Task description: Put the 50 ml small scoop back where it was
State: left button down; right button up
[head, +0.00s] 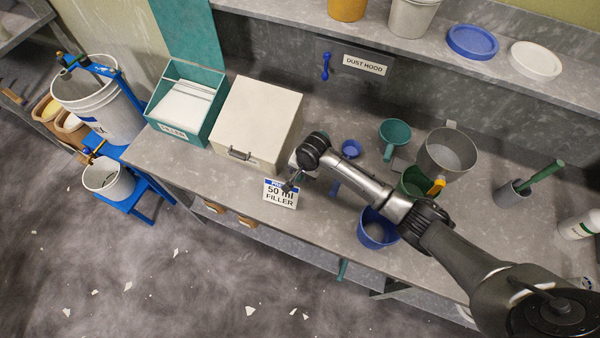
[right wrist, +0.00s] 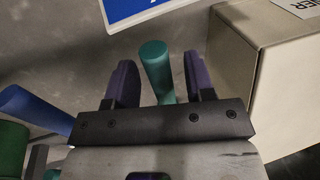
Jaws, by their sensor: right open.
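My right gripper (head: 290,186) is open beside the "50 ml filler" sign (head: 281,198) at the counter's front edge. In the right wrist view a teal handle (right wrist: 157,70) stands between its two purple fingers (right wrist: 162,85), with gaps on both sides. The handle's lower part is hidden behind the gripper body. I cannot tell which scoop the handle belongs to. A small blue scoop (head: 350,148) and a teal scoop (head: 394,132) lie on the counter, right of my wrist. No size mark is readable on any scoop. My left gripper is not in view.
A cream box (head: 262,112) stands close left of the gripper; it also shows in the right wrist view (right wrist: 240,75). A teal filler bin (head: 172,130) is beyond it.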

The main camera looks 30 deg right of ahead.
jog(key=v, duration=0.9)
jog(key=shift+r+p, duration=0.3)
jog(key=shift+p, duration=0.15)
jog(key=s+a+f+n, duration=0.3)
jog(key=s+n, duration=0.1)
jog(key=s, duration=0.4)
jog(key=s+a+f+n, duration=0.2)
jog(key=s+n, duration=0.1)
jog(key=s, duration=0.5)
jog(key=s+d+r+n, duration=0.1)
jog(key=s+n, duration=0.1)
jog(key=s, duration=0.6)
jog(key=s+d+r+n+t+h, duration=0.1)
jog(key=s+n, duration=0.2)
jog(key=s, duration=0.5)
jog(key=shift+d+r+n, duration=0.25)
jog(key=shift+r+n, duration=0.05)
jog(key=shift+r, duration=0.05)
